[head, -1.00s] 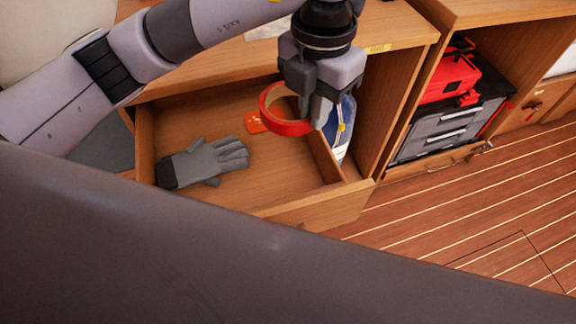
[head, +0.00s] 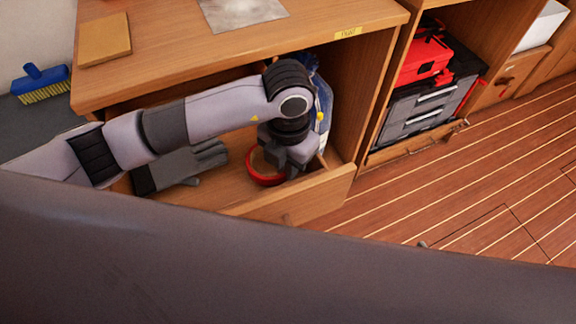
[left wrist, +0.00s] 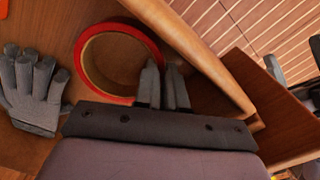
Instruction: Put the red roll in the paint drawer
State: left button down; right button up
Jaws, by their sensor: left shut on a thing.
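The red roll (head: 262,180) is a ring of red tape, low inside the open wooden drawer (head: 312,198), near its right side. My left gripper (head: 288,172) points down into the drawer and is shut on the roll's right side. In the left wrist view the roll (left wrist: 79,55) lies beside the fingertips (left wrist: 162,72), over the drawer floor. I cannot tell whether it touches the floor. The gripper and forearm hide part of the drawer. My right gripper is not in view.
A grey glove (head: 180,168) lies in the drawer, left of the roll. The drawer's side wall (left wrist: 195,50) is close to the gripper. A blue-and-clear container (head: 325,105) stands behind. The cabinet top (head: 180,50) overhangs the drawer's back. A toolbox (head: 425,105) sits at right.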

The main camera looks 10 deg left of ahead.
pick_arm(q)
jog(key=shift+f, duration=0.6)
jog(key=shift+f, duration=0.15)
jog(key=c, duration=1.2)
grip_release()
notch_tip(320, 180, up, 12)
jog(key=shift+r, duration=0.2)
